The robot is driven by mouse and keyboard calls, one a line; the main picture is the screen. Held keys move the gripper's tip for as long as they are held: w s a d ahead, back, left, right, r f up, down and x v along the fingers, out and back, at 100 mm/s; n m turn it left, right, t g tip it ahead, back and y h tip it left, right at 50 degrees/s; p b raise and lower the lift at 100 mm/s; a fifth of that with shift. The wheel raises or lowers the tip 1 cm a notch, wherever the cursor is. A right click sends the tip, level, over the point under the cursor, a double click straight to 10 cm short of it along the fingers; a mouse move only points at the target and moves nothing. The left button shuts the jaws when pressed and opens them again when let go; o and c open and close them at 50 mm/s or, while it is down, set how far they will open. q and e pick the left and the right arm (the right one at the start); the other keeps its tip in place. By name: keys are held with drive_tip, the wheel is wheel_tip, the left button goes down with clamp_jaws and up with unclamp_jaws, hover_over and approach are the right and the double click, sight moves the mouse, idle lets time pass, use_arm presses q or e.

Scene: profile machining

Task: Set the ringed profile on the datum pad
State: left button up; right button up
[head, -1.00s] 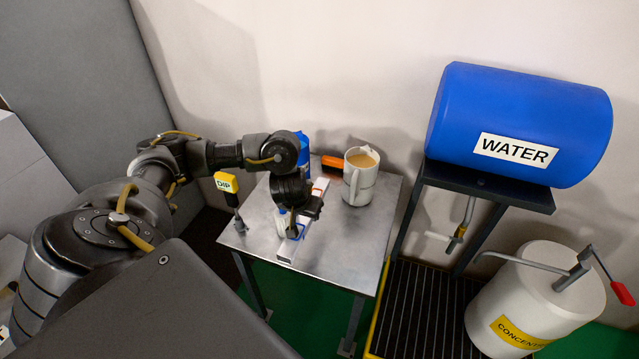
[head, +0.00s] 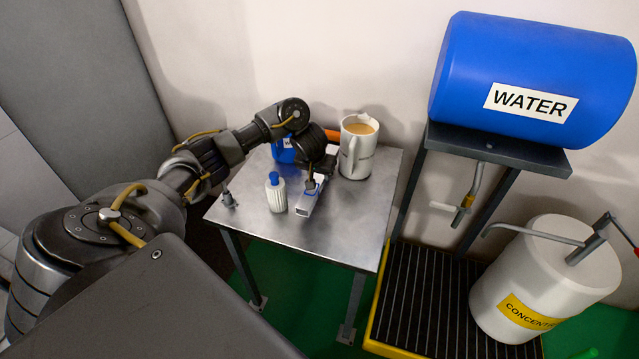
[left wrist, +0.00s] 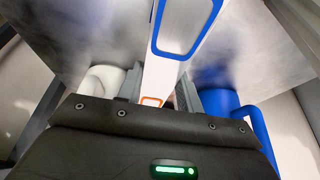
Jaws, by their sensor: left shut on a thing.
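My left gripper (head: 312,186) is shut on a pale, long profile (head: 305,206) over the small metal table. A blue outline shows on the profile's face. In the left wrist view, the profile (left wrist: 168,72) runs up between the fingers, with a blue rounded outline on one face and an orange outline nearer the palm. The gripper hides the profile's far part in the head view. I cannot tell whether the profile touches the table. I cannot make out the datum pad. My right gripper is not in view.
A white bottle with a blue cap (head: 276,195) stands just left of the profile. A white mug of brown drink (head: 357,150) and a blue container (head: 283,150) stand behind. The metal table (head: 345,230) is clear at the front. A water drum (head: 540,75) stands right.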

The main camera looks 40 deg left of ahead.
sight(319, 182)
use_arm(q)
drive_tip(key=shift+w+f, duration=0.2)
drive_tip(key=shift+f, duration=0.15)
drive_tip(key=shift+w+a+f+b, duration=0.1)
drive_tip(key=shift+f+b, duration=0.5)
drive_tip(key=shift+f, duration=0.9)
drive_tip(key=shift+r, duration=0.1)
drive_tip(key=o, duration=1.1)
drive_tip(key=shift+f, duration=0.2)
